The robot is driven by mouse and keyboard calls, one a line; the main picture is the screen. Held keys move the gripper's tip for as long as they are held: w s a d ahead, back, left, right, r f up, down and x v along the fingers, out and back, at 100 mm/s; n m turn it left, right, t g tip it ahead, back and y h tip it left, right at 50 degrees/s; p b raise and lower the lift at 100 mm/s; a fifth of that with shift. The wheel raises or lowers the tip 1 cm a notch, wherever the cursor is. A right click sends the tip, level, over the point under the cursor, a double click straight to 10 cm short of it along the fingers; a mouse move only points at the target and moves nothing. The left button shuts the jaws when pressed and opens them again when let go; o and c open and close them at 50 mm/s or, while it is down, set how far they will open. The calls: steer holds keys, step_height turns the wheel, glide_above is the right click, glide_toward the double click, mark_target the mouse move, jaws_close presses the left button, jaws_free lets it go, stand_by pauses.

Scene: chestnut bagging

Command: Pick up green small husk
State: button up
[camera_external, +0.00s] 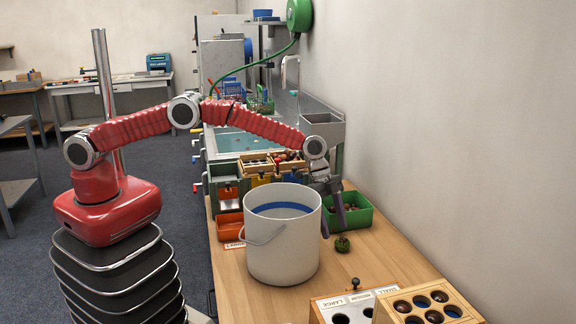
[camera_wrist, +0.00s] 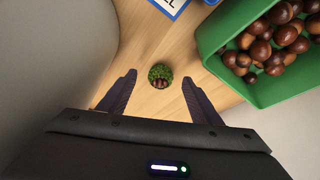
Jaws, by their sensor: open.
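The small green husk (camera_external: 342,244) sits on the wooden table to the right of the white bucket. It is spiky and round, with brown showing in it. In the wrist view the husk (camera_wrist: 160,76) lies ahead of my gripper (camera_wrist: 158,82), about midway between the two dark fingers. My gripper (camera_external: 333,218) points down above the table, between the bucket and the green bin. Its fingers are apart and nothing is held. I cannot tell the exact height of the fingertips over the husk.
The white bucket (camera_external: 283,262) stands close on the left. A green bin (camera_wrist: 259,93) of chestnuts is close on the right. A sorting board with holes (camera_external: 428,300) is at the table's front. Bare table (camera_external: 385,262) lies right of the husk.

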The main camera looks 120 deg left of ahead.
mark_target(339, 238)
steer(key=shift+w+x, duration=0.15)
steer(key=shift+x, duration=1.15)
steer(key=shift+w+x, duration=0.15)
steer(key=shift+x, duration=1.15)
steer(key=shift+r, duration=0.15)
steer(key=shift+c, duration=0.5)
steer(key=c, duration=1)
step_height(339, 238, up, 18)
steer(key=shift+a, duration=0.1)
